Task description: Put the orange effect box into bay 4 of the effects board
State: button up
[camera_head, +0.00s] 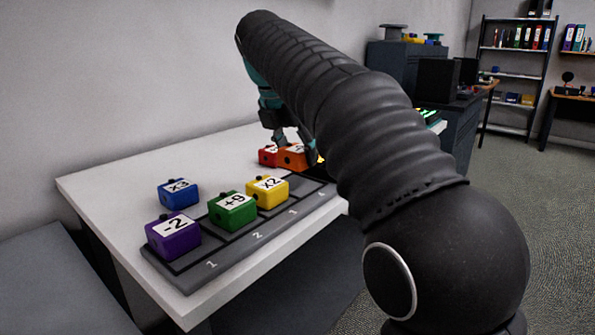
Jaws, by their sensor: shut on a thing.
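The orange effect box (292,160) is at the far end of the table, its label partly covered by my gripper. My gripper (292,146) points down and is shut on the orange box. I cannot tell whether the box touches the table. The effects board (226,267) lies along the table's front edge, with bays numbered 1 to 4. A purple "-2" box (173,239) is at bay 1, a green "+9" box (232,213) at bay 2, and a yellow "x2" box (268,193) at bay 3. Bay 4 (306,190) looks empty; my arm hides the board's far end.
A red box (267,157) is close to the left of the orange box; I cannot tell if they touch. A blue "x3" box (178,194) lies on the white table (110,187) behind the board. The table's back left is clear. Dark cabinets (391,60) stand beyond.

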aim_at(297, 170)
jog(key=shift+f+b, duration=0.65)
jog(key=shift+f, duration=1.35)
jog(key=shift+f, duration=0.15)
jog(key=o, duration=1.4)
jog(key=p+v, duration=0.2)
jog(key=v, duration=1)
